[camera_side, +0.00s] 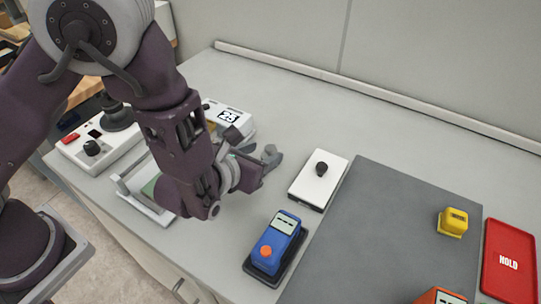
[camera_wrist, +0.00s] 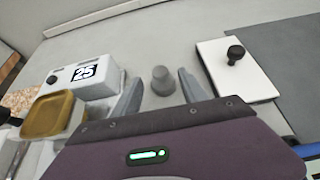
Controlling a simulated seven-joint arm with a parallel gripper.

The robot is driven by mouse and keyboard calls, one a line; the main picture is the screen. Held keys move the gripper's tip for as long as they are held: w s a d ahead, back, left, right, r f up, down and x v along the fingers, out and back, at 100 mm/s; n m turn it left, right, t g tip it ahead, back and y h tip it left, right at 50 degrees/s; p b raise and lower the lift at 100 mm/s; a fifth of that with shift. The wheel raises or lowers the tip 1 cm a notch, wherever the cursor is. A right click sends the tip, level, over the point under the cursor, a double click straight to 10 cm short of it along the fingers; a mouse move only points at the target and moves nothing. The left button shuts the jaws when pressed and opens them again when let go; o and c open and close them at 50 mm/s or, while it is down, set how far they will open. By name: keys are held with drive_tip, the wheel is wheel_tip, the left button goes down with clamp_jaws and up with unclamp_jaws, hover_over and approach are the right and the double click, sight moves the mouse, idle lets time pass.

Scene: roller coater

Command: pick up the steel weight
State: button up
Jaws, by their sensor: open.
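The steel weight, a small grey cylinder with a narrower top (camera_wrist: 162,82), stands upright on the grey table in the wrist view. It appears between the two fingertips of my gripper (camera_wrist: 159,77), with a gap on either side. My gripper is open and holds nothing. In the side view my gripper (camera_side: 252,148) is above the table, left of the white plate. The weight cannot be made out clearly there, as the fingers are in front of that area.
A white plate with a black knob (camera_side: 318,180) lies right of my gripper. A white box marked 25 (camera_wrist: 88,76) and a yellow-brown tray (camera_wrist: 50,114) are at left. A blue device (camera_side: 276,243), grey mat (camera_side: 385,225), yellow block (camera_side: 452,221) and red HOLD tray (camera_side: 510,260) lie further right.

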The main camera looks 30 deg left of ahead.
sight(269, 149)
drive_tip(key=x, duration=0.4)
drive_tip(key=shift+w+r, duration=0.1)
drive_tip(key=shift+w, duration=0.1)
clamp_jaws()
